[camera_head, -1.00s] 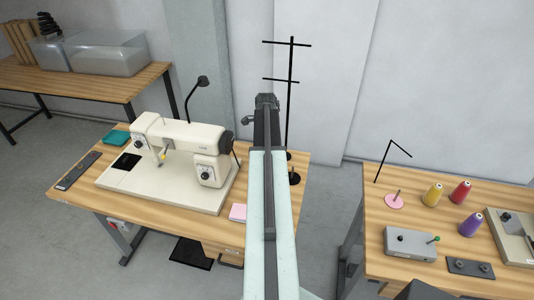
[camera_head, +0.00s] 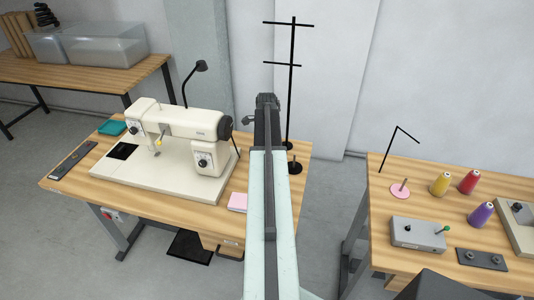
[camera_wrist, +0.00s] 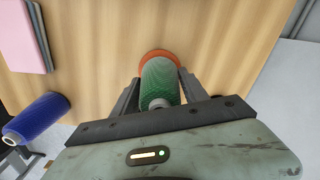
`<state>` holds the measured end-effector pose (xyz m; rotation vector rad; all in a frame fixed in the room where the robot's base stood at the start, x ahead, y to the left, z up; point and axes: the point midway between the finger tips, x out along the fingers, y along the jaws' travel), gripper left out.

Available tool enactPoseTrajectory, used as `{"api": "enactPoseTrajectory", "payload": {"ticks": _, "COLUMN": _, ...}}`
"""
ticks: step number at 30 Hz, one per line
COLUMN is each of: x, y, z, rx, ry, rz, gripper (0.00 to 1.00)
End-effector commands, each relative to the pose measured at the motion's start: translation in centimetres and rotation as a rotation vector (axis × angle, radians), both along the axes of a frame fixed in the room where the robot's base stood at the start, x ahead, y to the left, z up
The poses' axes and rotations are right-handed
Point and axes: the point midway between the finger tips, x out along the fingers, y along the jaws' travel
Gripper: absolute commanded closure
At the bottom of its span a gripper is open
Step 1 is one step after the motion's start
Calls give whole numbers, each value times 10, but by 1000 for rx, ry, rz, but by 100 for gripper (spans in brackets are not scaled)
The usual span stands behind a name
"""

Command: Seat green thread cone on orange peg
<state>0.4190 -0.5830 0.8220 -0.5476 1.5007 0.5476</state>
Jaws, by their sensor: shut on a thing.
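In the wrist view my gripper (camera_wrist: 158,94) has its two fingers on either side of the green thread cone (camera_wrist: 161,80) and is shut on it. Behind the cone's far end an orange disc (camera_wrist: 158,54) shows as a rim, close to the wood tabletop. The cone hides the disc's middle and any peg on it. I cannot tell whether the cone touches the disc or is around a peg. In the head view my own arm covers this area, and neither green cone nor orange disc shows.
A blue cone (camera_wrist: 35,117) and a pink pad (camera_wrist: 22,38) are left in the wrist view. In the head view, a sewing machine (camera_head: 180,128) stands left of my arm; a black thread stand (camera_head: 291,90) rises beside it. The right table (camera_head: 385,250) holds several objects.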

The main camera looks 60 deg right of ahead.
Motion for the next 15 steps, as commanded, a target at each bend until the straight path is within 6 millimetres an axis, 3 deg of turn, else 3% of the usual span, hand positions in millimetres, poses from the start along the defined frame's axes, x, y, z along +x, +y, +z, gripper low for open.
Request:
{"api": "enactPoseTrajectory", "payload": {"ticks": 3, "x": 0, "y": 0, "z": 1, "rx": 0, "ry": 0, "rz": 0, "gripper": 95}}
{"api": "enactPoseTrajectory", "payload": {"ticks": 4, "x": 0, "y": 0, "z": 1, "rx": 0, "ry": 0, "rz": 0, "gripper": 43}}
{"api": "enactPoseTrajectory", "payload": {"ticks": 6, "x": 0, "y": 0, "z": 1, "rx": 0, "ry": 0, "rz": 0, "gripper": 23}}
{"api": "enactPoseTrajectory", "payload": {"ticks": 15, "x": 0, "y": 0, "z": 1, "rx": 0, "ry": 0, "rz": -1, "gripper": 23}}
